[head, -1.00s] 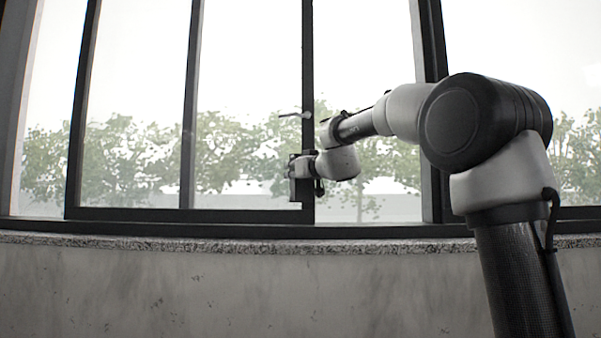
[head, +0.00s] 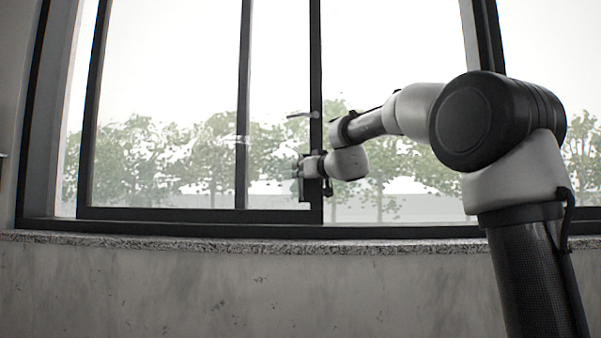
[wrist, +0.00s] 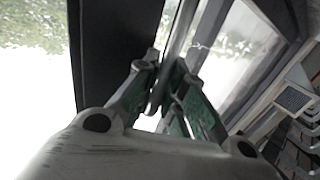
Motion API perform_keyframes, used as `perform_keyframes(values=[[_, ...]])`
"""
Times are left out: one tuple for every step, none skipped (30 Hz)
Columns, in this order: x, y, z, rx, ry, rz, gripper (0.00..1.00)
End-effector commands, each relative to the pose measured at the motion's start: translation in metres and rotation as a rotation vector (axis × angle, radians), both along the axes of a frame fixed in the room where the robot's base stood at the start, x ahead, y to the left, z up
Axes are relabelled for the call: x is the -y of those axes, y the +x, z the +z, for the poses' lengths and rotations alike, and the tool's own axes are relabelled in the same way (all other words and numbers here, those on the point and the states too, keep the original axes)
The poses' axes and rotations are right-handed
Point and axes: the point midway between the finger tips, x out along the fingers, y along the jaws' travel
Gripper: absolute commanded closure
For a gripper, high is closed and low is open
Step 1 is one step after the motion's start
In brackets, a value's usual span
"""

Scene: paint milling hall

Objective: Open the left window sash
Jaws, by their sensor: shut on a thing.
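The left window sash has a dark frame; its right upright (head: 316,90) stands near the middle of the head view and its left upright (head: 97,100) stands apart from the outer frame at the left. My gripper (head: 301,172) is at the sash's right upright, low down. In the wrist view, my green-sided fingers (wrist: 163,88) are shut around a slim grey bar handle (wrist: 182,35) beside a dark upright (wrist: 105,50). The fingers hide part of the bar. A small grey fitting (head: 299,115) shows above my gripper in the head view.
Another dark upright (head: 243,100) shows behind the sash's pane. The outer frame's right post (head: 485,35) stands behind my arm. A speckled stone sill (head: 150,242) runs below, above a bare grey wall (head: 200,295). Trees show outside.

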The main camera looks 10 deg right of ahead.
Motion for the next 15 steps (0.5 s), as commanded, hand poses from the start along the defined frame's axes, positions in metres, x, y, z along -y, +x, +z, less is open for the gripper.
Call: perform_keyframes(values=[[-0.0006,0.0001,-0.0011,-0.002,0.0,0.001,1.0],[-0.0006,0.0001,-0.0011,-0.002,0.0,0.001,1.0],[-0.0007,0.0002,-0.0012,-0.002,0.0,0.001,1.0],[-0.0007,0.0002,-0.0012,-0.002,0.0,0.001,1.0],[-0.0007,0.0002,-0.0012,-0.002,0.0,0.002,1.0],[-0.0007,0.0002,-0.0012,-0.002,0.0,0.002,0.87],[-0.0007,0.0002,-0.0012,-0.002,0.0,0.002,0.81],[-0.0007,0.0002,-0.0011,-0.002,0.0,0.002,0.76],[-0.0007,0.0002,-0.001,-0.002,0.0,0.001,0.69],[-0.0006,0.0002,-0.0009,-0.002,0.0,0.001,0.66],[-0.0006,0.0001,-0.0009,-0.001,0.001,0.001,0.66],[-0.0006,0.0001,-0.0007,-0.001,0.001,0.001,0.66],[-0.0005,0.0002,-0.0007,-0.001,0.001,0.001,0.66],[-0.0004,0.0001,-0.0006,-0.001,0.0,0.001,0.66],[-0.0004,0.0001,-0.0005,-0.001,0.0,0.001,0.66]])
